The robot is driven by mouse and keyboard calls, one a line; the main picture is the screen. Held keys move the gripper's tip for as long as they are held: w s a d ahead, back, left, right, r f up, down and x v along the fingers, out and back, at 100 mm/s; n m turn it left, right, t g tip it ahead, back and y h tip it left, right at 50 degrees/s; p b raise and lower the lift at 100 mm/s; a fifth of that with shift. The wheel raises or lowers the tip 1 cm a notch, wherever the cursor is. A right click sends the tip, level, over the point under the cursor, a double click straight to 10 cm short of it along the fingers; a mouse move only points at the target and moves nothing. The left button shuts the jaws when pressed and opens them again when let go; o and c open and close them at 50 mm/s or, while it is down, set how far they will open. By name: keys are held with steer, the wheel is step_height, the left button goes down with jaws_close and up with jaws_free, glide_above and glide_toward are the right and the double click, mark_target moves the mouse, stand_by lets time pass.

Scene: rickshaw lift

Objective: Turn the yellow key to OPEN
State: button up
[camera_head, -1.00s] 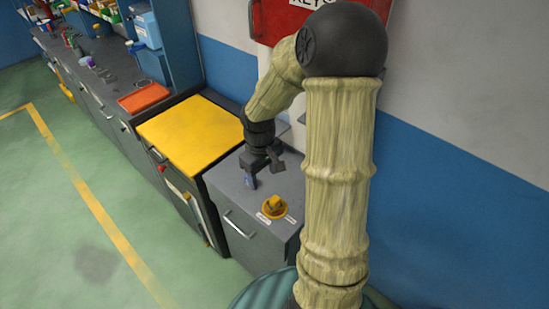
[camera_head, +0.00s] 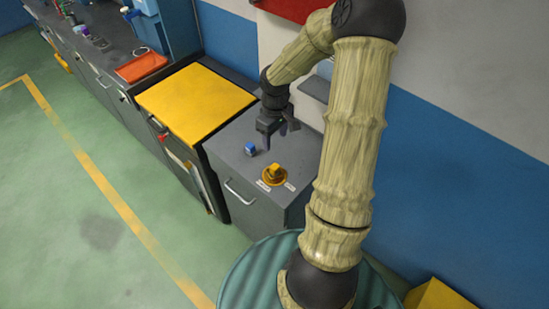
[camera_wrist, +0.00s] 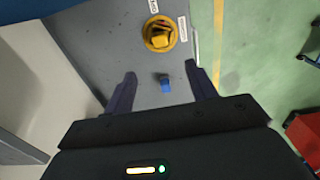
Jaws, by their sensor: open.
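The yellow key (camera_head: 274,171) stands on a round yellow base on the grey cabinet top (camera_head: 225,140), with a small white label on each side. In the wrist view the yellow key (camera_wrist: 160,38) is at the top middle, beyond my fingertips, and the label writing is too small to read surely. My gripper (camera_head: 275,139) is open and empty above the cabinet, behind the key in the head view. In the wrist view my gripper (camera_wrist: 160,78) has its fingers spread wide. A small blue object (camera_head: 250,149) lies on the cabinet top; it also shows between the fingers (camera_wrist: 165,84), apart from them.
A yellow-topped cabinet (camera_head: 195,100) adjoins on the left, with an orange tray (camera_head: 141,68) beyond it. A wall with a blue band (camera_head: 430,150) stands at the right. A teal round object (camera_head: 245,285) is in front. The green floor at left is open.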

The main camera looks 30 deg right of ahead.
mark_target(275, 166)
step_height(275, 166, down, 14)
steer(key=shift+w+f+p, duration=0.1)
steer(key=shift+f+p, duration=0.15)
steer(key=shift+p, duration=0.35)
steer(key=c, duration=1.1)
